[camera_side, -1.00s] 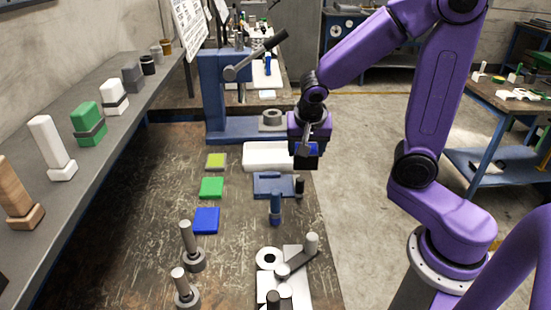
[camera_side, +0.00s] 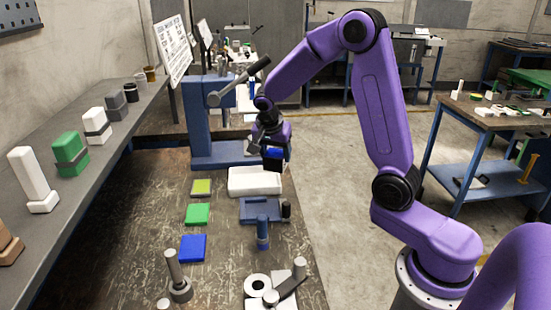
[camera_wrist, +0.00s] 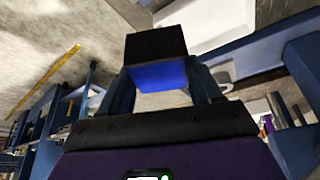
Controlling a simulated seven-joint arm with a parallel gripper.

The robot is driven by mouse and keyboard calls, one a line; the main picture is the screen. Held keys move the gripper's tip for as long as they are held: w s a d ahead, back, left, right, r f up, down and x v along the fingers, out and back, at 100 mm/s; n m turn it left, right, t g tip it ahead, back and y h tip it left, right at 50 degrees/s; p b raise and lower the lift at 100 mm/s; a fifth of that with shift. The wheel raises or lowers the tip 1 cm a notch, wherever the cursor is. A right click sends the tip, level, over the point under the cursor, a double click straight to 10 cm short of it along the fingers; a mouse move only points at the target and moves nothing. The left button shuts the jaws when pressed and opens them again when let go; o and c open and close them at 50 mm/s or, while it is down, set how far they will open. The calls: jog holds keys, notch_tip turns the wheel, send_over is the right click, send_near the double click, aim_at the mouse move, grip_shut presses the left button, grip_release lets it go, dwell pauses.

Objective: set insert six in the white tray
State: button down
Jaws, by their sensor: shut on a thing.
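The white tray (camera_side: 255,187) stands on the workbench in front of the blue press, its inside looking empty where I can see it. My gripper (camera_side: 272,158) is above the tray's far right part in the side view, shut on a block with black and blue faces, which I take as insert six (camera_side: 273,153). In the wrist view the insert (camera_wrist: 158,62) is between the fingers, black on top with a blue face towards the camera. The white tray (camera_wrist: 205,22) shows beyond it at the top right. No number is readable on the insert.
The blue press (camera_side: 203,125) with its lever rises just left of my gripper. A blue fixture (camera_side: 256,210) and a blue upright piece (camera_side: 263,232) stand in front of the tray. Yellow, green (camera_side: 198,214) and blue (camera_side: 193,248) squares lie to the left.

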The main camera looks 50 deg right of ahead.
jog(key=shift+w+d+f, duration=0.35)
jog(key=shift+w+f, duration=1.05)
jog(key=shift+w, duration=0.4)
jog(key=shift+w+d+f, duration=0.35)
jog(key=shift+w+f, duration=1.05)
jog(key=shift+w, duration=0.45)
jog(key=shift+w+d+f, duration=0.35)
jog(key=shift+w+f, duration=1.05)
jog(key=shift+w, duration=0.4)
jog(key=shift+f, duration=1.5)
jog(key=shift+f, duration=0.15)
jog(key=shift+c, duration=1)
grip_release()
jog(key=shift+s+f, duration=0.1)
